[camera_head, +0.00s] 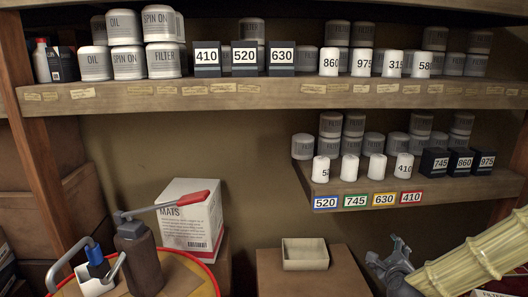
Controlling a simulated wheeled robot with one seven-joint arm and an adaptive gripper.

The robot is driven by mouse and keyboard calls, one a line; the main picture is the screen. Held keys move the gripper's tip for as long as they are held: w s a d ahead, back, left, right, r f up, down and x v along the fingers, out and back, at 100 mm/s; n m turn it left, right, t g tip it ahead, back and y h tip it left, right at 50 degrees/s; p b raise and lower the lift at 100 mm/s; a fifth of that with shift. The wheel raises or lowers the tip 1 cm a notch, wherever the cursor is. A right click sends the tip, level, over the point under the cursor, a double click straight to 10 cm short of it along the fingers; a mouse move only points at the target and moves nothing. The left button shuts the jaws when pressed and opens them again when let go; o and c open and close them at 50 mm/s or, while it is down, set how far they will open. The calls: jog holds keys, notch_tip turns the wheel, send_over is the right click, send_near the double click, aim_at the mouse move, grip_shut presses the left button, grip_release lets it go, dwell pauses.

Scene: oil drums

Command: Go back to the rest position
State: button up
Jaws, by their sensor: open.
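My gripper (384,262) is at the lower right, at the end of my arm in its pale yellow ribbed sleeve. It is open and I see nothing held between its fingers. It is in front of and below the lower shelf (420,190), to the right of an open beige tray (305,254). The tray looks empty and stands on a brown box (345,275). Part of the gripper is dark and small, so its exact finger pose is hard to make out.
The upper shelf (250,98) holds grey filters, white numbered canisters and dark numbered boxes. The lower shelf has similar items above coloured labels 520, 745, 630 and 410. A drum (205,277) with a red-handled pump stands lower left, before a white MATS box (188,225).

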jog(key=s+a+f+n+g+y, duration=0.1)
jog(key=s+a+f+n+g, duration=0.15)
jog(key=s+f+n, duration=0.4)
jog(key=s+a+f+n+g+y, duration=0.1)
jog(key=s+a+f+n+g, duration=0.2)
jog(key=f, duration=0.6)
jog(key=s+a+f+n+g+y, duration=0.1)
jog(key=s+a+f+n, duration=0.35)
jog(key=f, duration=0.35)
jog(key=s+a+f+n+g, duration=0.1)
jog(key=s+f+n, duration=0.3)
jog(key=s, duration=0.4)
jog(key=s+a+f+n+g+b, duration=0.1)
jog(key=s+f+n+g, duration=0.3)
jog(key=s, duration=0.5)
jog(key=s+f+n+g, duration=0.2)
jog(key=s+f+n, duration=0.4)
jog(key=s, duration=0.3)
jog(key=shift+a, duration=0.4)
jog(key=shift+f, duration=0.1)
